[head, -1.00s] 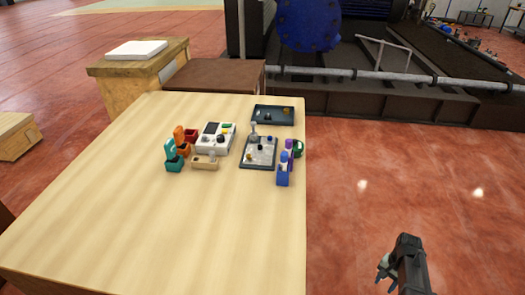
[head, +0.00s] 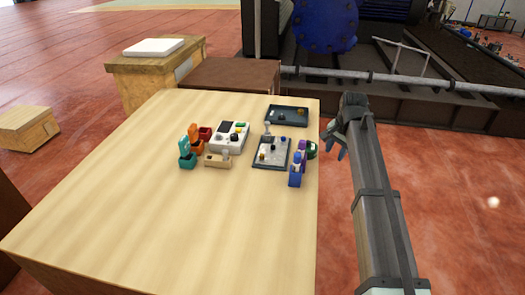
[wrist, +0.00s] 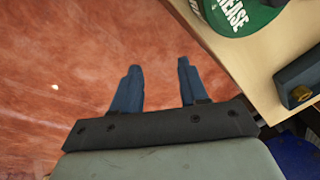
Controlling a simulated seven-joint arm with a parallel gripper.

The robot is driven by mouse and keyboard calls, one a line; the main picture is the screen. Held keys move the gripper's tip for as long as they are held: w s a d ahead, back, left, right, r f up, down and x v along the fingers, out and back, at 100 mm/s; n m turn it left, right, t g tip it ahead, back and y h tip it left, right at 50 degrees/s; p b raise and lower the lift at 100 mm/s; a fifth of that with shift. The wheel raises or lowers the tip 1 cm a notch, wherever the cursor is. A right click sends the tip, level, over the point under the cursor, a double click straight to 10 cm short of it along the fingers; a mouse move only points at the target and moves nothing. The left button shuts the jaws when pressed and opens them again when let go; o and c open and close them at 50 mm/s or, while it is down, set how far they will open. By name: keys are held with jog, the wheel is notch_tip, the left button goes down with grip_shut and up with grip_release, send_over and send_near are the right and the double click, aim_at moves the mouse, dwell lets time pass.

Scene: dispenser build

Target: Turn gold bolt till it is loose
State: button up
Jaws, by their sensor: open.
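A dark-framed grey board (head: 257,164) lies near the table's right edge, with small pieces on it. A small gold piece (head: 262,156) sits at its near left; I cannot tell if it is a bolt. Behind it is a dark tray (head: 283,121) with another small gold piece (head: 301,113). In the wrist view a gold bolt-like piece (wrist: 300,94) shows at the right, in a dark holder. My gripper (head: 334,140) is open and empty beyond the table's right edge. In the wrist view its fingers (wrist: 158,70) are spread over the red floor.
A green grease tin (wrist: 232,14) stands at the table edge, by purple and blue holders (head: 295,176). A white device (head: 230,138), a wooden block (head: 216,161) and orange, red and teal holders (head: 187,160) stand farther left. The near wooden tabletop (head: 150,220) is clear.

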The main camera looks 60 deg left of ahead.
aim_at(262, 156)
jog(key=shift+y, duration=0.3)
jog(key=s+a+r, duration=0.1)
jog(key=a+r, duration=0.1)
jog(key=s+a+r, duration=0.2)
jog(key=r, duration=0.1)
jog(key=s+a+r, duration=0.2)
jog(key=r, duration=0.1)
jog(key=shift+a+r, duration=0.15)
jog(key=shift+r, duration=0.1)
jog(key=s+a+r+h, duration=0.15)
jog(key=s+r, duration=0.25)
jog(key=s, duration=0.5)
jog(key=s+a+r+h, duration=0.1)
jog(key=s+a+r, duration=0.25)
jog(key=s, duration=0.55)
jog(key=shift+g, duration=0.4)
jog(key=f, duration=1.3)
jog(key=shift+d, duration=0.2)
grip_shut()
